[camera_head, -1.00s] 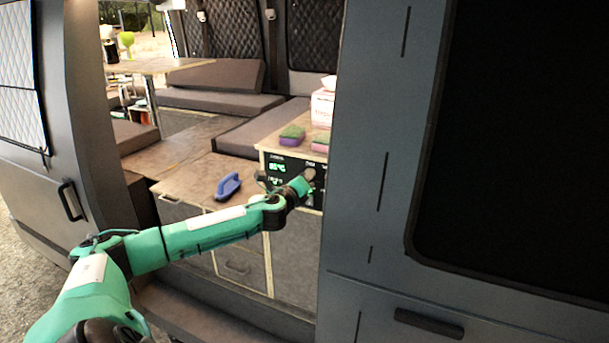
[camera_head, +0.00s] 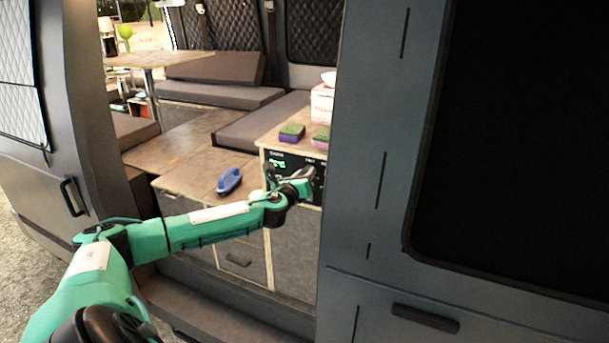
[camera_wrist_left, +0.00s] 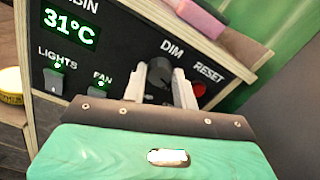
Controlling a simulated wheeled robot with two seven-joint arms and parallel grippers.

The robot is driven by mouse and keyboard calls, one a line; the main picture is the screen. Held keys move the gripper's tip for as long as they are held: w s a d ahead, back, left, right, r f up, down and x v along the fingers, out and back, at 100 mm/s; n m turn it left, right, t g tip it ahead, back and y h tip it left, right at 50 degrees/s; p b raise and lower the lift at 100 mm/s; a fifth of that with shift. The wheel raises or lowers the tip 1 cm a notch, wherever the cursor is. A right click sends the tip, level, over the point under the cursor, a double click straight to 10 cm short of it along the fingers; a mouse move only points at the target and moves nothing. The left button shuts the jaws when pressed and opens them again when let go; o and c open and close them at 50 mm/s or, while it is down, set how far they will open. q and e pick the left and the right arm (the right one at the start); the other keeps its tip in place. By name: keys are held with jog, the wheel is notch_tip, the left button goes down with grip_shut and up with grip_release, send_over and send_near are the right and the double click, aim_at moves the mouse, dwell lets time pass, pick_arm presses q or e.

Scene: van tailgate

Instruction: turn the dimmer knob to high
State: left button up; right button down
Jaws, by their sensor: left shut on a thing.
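The black control panel (camera_head: 291,165) is on the end of the cabinet inside the van. In the left wrist view the panel (camera_wrist_left: 117,57) shows a green 31°C display, LIGHTS and FAN switches, the DIM label and a red RESET button (camera_wrist_left: 198,90). The dark round dimmer knob (camera_wrist_left: 160,73) is under the DIM label. My left gripper (camera_wrist_left: 171,85) is shut on the knob, one pale finger on each side. In the head view my left gripper (camera_head: 308,174) is at the panel and hides the knob. My right gripper is not in view.
A blue brush (camera_head: 229,180) lies on the lower wooden surface. The van's grey side wall (camera_head: 380,130) stands right of the opening.

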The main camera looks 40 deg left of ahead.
pick_arm(q)
jog(key=shift+f, duration=0.15)
jog(key=o, duration=1)
jog(key=shift+c, duration=0.2)
jog(key=b+v, duration=0.6)
jog(key=v, duration=0.7)
jog(key=shift+s, duration=0.35)
jog(key=shift+d, duration=0.1)
